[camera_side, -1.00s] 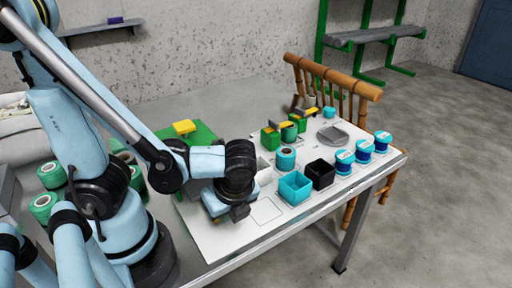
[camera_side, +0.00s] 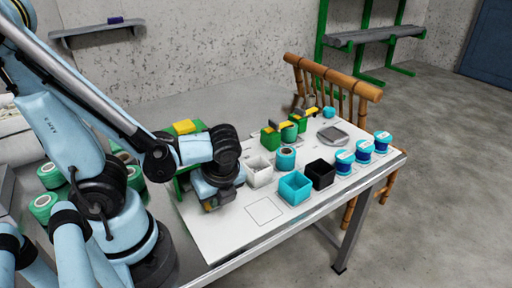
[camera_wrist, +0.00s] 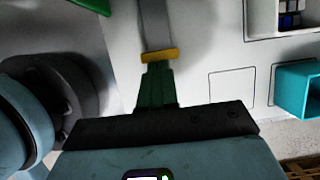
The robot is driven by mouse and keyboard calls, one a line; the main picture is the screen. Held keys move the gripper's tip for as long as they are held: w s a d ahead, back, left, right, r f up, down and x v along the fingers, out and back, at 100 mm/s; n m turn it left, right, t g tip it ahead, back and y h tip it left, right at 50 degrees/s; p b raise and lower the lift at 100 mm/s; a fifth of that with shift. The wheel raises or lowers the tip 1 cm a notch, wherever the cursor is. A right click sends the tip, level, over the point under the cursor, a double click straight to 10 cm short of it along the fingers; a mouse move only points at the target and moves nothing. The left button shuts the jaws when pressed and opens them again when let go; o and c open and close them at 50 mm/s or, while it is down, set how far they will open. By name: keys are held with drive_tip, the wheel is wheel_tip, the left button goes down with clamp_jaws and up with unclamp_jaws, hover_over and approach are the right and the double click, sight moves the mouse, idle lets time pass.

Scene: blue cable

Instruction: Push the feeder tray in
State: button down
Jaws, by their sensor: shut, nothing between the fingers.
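The feeder is a green block with a yellow top (camera_side: 186,127), partly hidden behind my arm in the side view. In the wrist view a grey strip, which looks like the feeder tray (camera_wrist: 155,25), runs down from the top and ends in a yellow lip (camera_wrist: 160,56). My gripper (camera_wrist: 157,68) is shut and empty, its green fingers lined up right at that lip. I cannot tell whether they touch it. In the side view my gripper (camera_side: 208,207) is low over the left part of the white board, with its fingertips mostly hidden.
A white box (camera_side: 258,172), a teal box (camera_side: 295,188) and a black box (camera_side: 320,174) stand right of my gripper. Blue spools (camera_side: 364,151) line the right edge. Green spools (camera_side: 44,206) stand at the left. The board's front is clear around a marked square (camera_side: 264,210).

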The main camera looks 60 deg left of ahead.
drive_tip(key=shift+a, duration=0.15)
